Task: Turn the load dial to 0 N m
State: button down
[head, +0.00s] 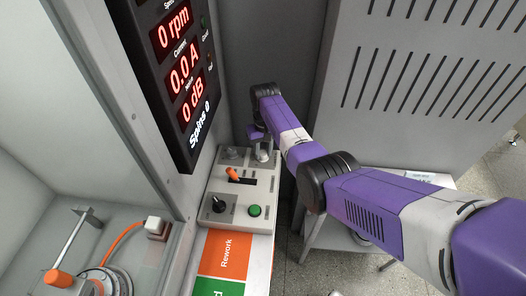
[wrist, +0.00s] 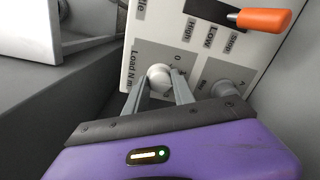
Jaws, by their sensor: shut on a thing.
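The load dial (wrist: 160,76) is a small pale round knob on a grey panel patch, with "Load N m" printed beside it and a "0" mark near it in the wrist view. My gripper (wrist: 161,86) is shut on the dial, one grey finger on each side of it. The dial's pointer is hidden or too small to read. In the head view my gripper (head: 262,147) is at the far right corner of the control box (head: 213,184), partly hiding the dial.
A second knob (wrist: 222,88) sits close beside the dial. An orange-tipped lever (wrist: 263,19), marked High, Low and Stop, is nearby. The box also carries a black knob (head: 219,204) and a green button (head: 255,211). A display panel (head: 180,75) stands to the left, reading zeros.

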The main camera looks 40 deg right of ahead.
aim_at(263, 152)
jog(key=n, duration=1.1)
jog(key=shift+w+n+b, duration=0.1)
jog(key=shift+n+b, duration=0.2)
jog(key=shift+n, duration=0.1)
dwell(0.3)
jog(key=c, duration=1.1)
grip_release()
jog(key=shift+o, duration=0.2)
jog(key=shift+d+r, duration=0.15)
jog(key=shift+r, duration=3.8)
